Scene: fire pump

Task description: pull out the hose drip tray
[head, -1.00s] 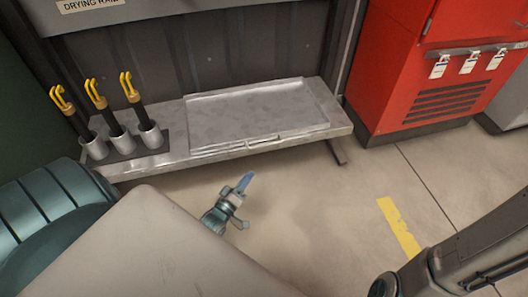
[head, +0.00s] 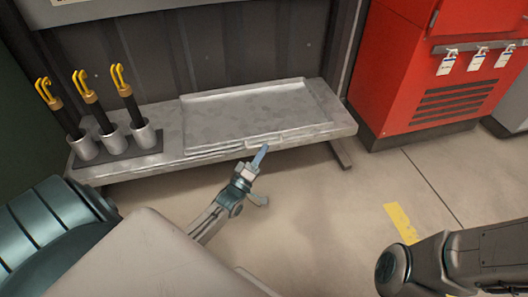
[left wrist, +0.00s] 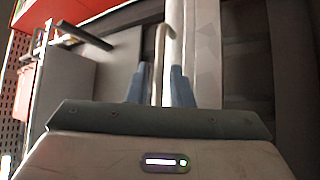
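The hose drip tray (head: 255,112) is a shallow grey metal tray lying on a low metal bench. Its handle (head: 264,141) is at the middle of the front edge. My left gripper (head: 260,155) is at the handle, its blue fingertips pointing to it. In the left wrist view, the blue fingers (left wrist: 160,85) stand apart, with the thin pale handle (left wrist: 159,45) showing in the gap between them. I see room on both sides of it, and cannot tell whether a finger touches it. My right gripper is out of view; only the right arm shows.
Several black tools with yellow tips stand in grey metal cups (head: 112,140) at the bench's left end. A red cabinet (head: 405,75) with hanging tags stands to the right. The floor (head: 320,220) in front of the bench is clear, with a yellow stripe.

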